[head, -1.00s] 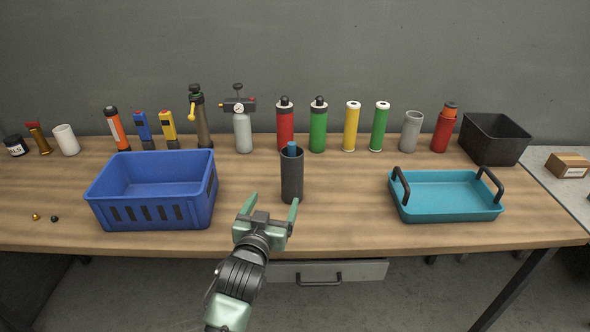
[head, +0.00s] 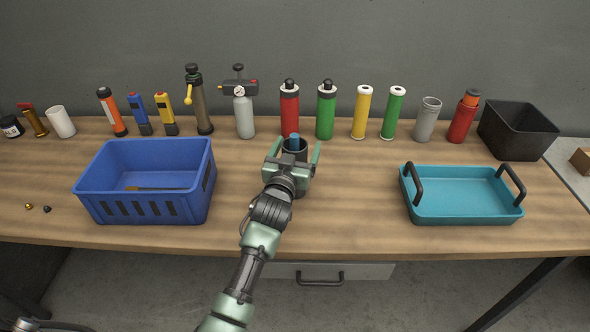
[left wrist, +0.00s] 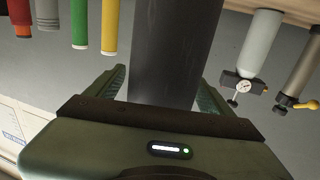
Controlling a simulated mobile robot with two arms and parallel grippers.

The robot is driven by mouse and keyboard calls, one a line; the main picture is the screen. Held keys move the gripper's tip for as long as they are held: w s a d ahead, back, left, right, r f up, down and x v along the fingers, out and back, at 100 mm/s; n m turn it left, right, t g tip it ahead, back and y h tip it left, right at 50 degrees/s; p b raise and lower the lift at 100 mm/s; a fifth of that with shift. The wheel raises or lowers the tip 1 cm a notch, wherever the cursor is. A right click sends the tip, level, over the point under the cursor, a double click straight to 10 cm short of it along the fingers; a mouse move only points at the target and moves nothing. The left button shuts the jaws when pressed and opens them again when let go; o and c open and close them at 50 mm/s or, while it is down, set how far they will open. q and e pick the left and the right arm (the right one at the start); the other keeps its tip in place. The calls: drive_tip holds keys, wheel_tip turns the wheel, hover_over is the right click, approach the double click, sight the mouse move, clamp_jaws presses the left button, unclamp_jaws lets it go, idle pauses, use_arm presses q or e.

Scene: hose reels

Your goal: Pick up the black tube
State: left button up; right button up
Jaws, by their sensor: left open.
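My left gripper (head: 292,158) is open, with one finger on each side of the tube. The gripper body hides most of the tube's lower part in the head view. In the left wrist view the dark tube (left wrist: 174,50) rises between the two green fingers. I cannot tell whether either finger touches it. My right gripper is not in view.
A blue basket (head: 150,205) stands to the left and a teal tray (head: 465,212) to the right. Behind, a row of bottles and cylinders includes a red one (head: 289,112) and a green one (head: 325,114). A black bin (head: 520,140) is at the far right.

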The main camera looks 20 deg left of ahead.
use_arm(q)
drive_tip(key=shift+w, duration=0.25)
clamp_jaws()
drive_tip(key=shift+r, duration=0.15)
